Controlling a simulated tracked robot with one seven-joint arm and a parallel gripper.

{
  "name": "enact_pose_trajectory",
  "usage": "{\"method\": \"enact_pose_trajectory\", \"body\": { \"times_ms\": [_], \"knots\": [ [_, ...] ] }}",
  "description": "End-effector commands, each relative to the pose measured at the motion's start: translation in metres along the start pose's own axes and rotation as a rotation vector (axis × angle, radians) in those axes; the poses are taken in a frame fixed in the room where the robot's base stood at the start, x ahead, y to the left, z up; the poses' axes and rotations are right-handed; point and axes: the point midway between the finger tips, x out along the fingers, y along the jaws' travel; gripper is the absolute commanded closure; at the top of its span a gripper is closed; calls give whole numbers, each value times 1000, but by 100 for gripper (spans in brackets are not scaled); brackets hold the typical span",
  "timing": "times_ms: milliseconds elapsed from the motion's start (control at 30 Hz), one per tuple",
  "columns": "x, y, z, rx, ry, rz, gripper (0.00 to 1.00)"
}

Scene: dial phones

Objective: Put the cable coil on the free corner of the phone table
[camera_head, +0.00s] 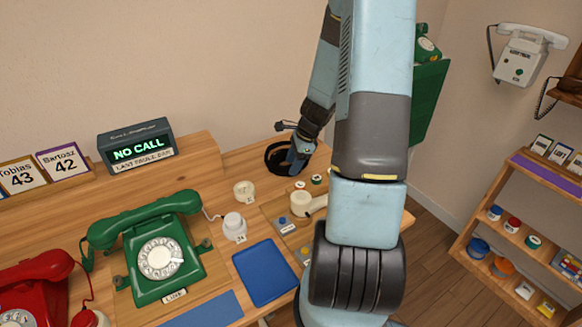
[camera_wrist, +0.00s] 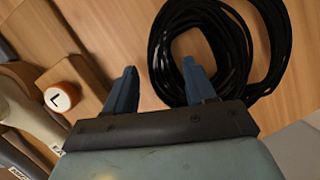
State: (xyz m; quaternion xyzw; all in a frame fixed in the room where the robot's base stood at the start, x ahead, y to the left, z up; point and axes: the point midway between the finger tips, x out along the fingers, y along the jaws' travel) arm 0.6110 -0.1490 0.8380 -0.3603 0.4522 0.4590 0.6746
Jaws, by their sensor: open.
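The black cable coil (camera_head: 271,164) lies on the wooden phone table (camera_head: 240,160) at its back, right of the raised shelf; my gripper partly covers it in the head view. My gripper (camera_head: 297,155) is open at the coil. In the wrist view, the coil (camera_wrist: 164,50) fills the upper right. There, my gripper (camera_wrist: 160,82) has its left finger outside the ring and its right finger over the ring's opening, with the coil's left strands between them. Whether the fingers touch the cable cannot be told. My arm hides part of the table's right side.
A green dial phone (camera_head: 158,250) and a red phone (camera_head: 35,290) stand left. A blue mat (camera_head: 265,272), a white knob (camera_head: 234,226) and a control board (camera_head: 275,212) lie nearer the middle. A shelf unit (camera_head: 520,220) stands right, across a floor gap.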

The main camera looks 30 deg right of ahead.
Motion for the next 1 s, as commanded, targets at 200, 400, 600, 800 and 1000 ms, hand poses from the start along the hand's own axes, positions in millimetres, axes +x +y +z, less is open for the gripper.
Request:
{"method": "enact_pose_trajectory", "body": {
  "times_ms": [200,400,600,800,1000],
  "knots": [
    [-38,-2,3,-5,0,-5,45],
    [-70,-2,3,-5,-1,-6,45],
    [-90,-2,3,-5,-2,-5,45],
    [-104,0,15,-66,8,-10,45],
    [-139,16,56,-314,55,-27,45]
  ]
}}
